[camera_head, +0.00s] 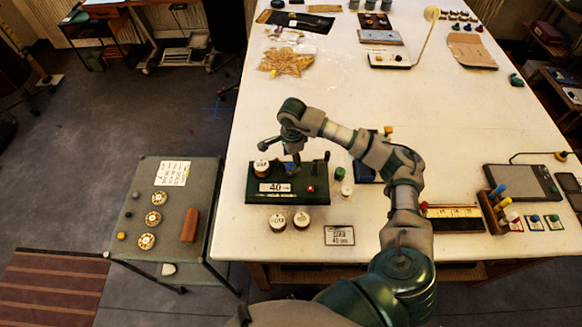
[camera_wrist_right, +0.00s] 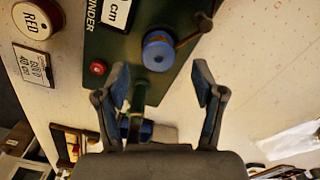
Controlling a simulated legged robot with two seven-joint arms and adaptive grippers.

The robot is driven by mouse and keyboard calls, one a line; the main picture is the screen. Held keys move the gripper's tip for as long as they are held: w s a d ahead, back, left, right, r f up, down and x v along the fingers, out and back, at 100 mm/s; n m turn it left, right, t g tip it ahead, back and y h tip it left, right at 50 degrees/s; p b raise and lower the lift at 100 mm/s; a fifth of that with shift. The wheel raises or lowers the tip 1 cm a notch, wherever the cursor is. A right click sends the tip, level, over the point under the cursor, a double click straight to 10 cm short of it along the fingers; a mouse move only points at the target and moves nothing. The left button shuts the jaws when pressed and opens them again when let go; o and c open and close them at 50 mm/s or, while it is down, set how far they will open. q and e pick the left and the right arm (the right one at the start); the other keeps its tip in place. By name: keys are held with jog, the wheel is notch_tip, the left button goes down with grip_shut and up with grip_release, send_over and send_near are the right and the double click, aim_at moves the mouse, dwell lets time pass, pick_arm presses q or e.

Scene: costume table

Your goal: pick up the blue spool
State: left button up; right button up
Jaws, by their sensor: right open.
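In the right wrist view the blue spool (camera_wrist_right: 158,52) is seated on the dark green winder board (camera_wrist_right: 132,60), with a crank arm beside it. My right gripper (camera_wrist_right: 160,74) is open and empty, one finger on each side below the spool; I cannot tell how far it is from it. In the head view my right gripper (camera_head: 291,163) hangs over the winder board (camera_head: 318,185), which carries a label reading 40. My left gripper is not in view.
A cream-topped spool (camera_head: 262,166) is at the board's left end. Two more (camera_head: 277,222) stand in front, near a card (camera_head: 339,235). A side cart (camera_head: 150,200) is at left. The table (camera_head: 460,110) behind is largely clear.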

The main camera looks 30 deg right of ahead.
aim_at(291, 165)
jog(key=f, duration=0.2)
jog(key=f+p, duration=0.1)
jog(key=f, duration=0.1)
jog(key=shift+a+f, duration=0.1)
jog(key=shift+a, duration=0.15)
jog(key=c, duration=0.9)
jog(key=shift+c, duration=0.2)
